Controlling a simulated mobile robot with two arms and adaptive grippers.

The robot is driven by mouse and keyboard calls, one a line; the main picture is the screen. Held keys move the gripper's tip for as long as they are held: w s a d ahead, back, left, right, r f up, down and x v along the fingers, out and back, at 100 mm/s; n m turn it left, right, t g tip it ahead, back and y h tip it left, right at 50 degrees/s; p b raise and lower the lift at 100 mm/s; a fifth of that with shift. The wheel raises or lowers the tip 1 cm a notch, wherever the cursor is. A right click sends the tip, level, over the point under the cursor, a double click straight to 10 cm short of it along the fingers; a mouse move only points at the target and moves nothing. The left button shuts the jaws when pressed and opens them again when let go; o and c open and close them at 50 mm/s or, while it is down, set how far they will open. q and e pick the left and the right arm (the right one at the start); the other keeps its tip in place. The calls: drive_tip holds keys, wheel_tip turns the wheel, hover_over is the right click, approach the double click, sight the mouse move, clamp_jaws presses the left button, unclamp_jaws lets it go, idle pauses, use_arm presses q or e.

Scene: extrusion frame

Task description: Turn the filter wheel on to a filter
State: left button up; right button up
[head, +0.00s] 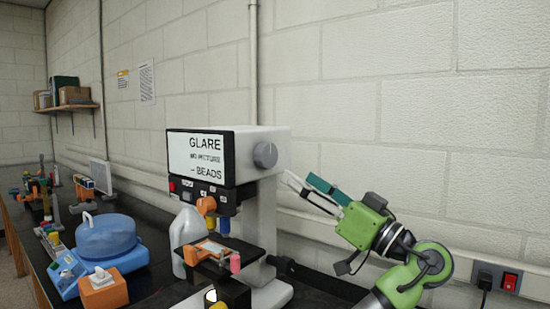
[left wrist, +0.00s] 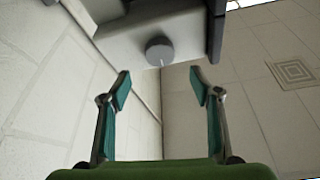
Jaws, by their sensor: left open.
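The filter wheel (head: 265,155) is a round grey knob on the side of the white instrument head (head: 258,135). In the left wrist view the knob (left wrist: 159,51) shows a small pale mark at its lower edge. The screen (head: 205,158) on the head reads "GLARE", "NO PICTURE" and "BEADS". My left gripper (head: 299,181) is open and empty, to the right of and a little below the knob. In the left wrist view its teal-padded fingers (left wrist: 160,88) stand apart with the knob beyond them, between their lines and not touched. My right gripper is not in view.
Below the head are an orange part, a stage (head: 225,253) and a white jug (head: 188,240). A blue-domed device (head: 106,238) and an orange box (head: 103,290) stand at left on the black bench. The block wall (head: 370,100) is close behind my gripper.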

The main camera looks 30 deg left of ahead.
sight(270, 158)
use_arm(q)
drive_tip(key=p+x, duration=0.3)
drive_tip(key=x, duration=0.6)
drive_tip(key=shift+a, duration=0.15)
drive_tip(key=c, duration=1.1)
